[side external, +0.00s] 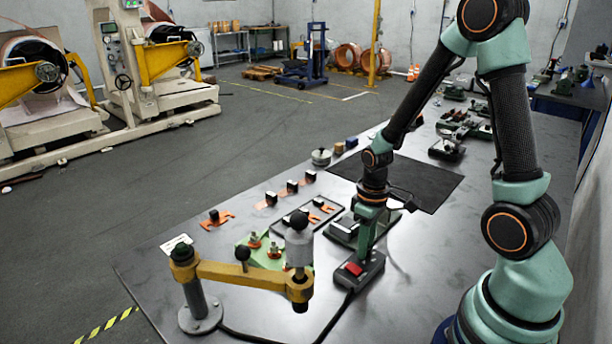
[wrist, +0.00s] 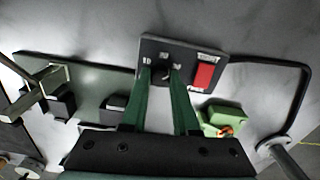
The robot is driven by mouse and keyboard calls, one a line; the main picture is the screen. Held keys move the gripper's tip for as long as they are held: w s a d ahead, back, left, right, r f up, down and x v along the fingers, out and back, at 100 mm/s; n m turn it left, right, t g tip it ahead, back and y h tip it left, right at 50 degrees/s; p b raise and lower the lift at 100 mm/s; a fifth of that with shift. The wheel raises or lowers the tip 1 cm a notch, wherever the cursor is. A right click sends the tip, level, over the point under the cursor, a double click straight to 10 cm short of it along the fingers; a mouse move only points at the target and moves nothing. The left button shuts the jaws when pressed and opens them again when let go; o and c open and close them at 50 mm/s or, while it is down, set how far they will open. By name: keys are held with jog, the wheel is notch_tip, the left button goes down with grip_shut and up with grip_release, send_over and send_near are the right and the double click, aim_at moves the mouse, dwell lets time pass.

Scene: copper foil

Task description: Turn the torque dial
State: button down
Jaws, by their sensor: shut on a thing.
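The torque dial (wrist: 163,72) is a small dark knob on a dark control box (wrist: 215,46) with white number labels around it. A red rectangular switch (wrist: 204,77) sits beside it on the same face. My gripper (wrist: 165,82) has its two green fingers closed around the knob, one on each side. In the side view my gripper (side external: 366,252) reaches straight down onto the box (side external: 373,280), whose red switch (side external: 354,268) shows in front of the fingers. The knob itself is hidden by the fingers there.
A yellow jointed arm on a post (side external: 240,274) stands close to the left of the box. A green fixture (side external: 262,252), a flat tray and several small clamped parts lie beyond it. A black mat (side external: 425,188) lies behind my gripper. A black cable runs from the box.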

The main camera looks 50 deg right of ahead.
jog(key=shift+m, duration=0.8)
jog(key=c, duration=0.7)
grip_release()
jog(key=shift+r, duration=0.1)
notch_tip(320, 180, up, 12)
jog(key=shift+f, duration=0.1)
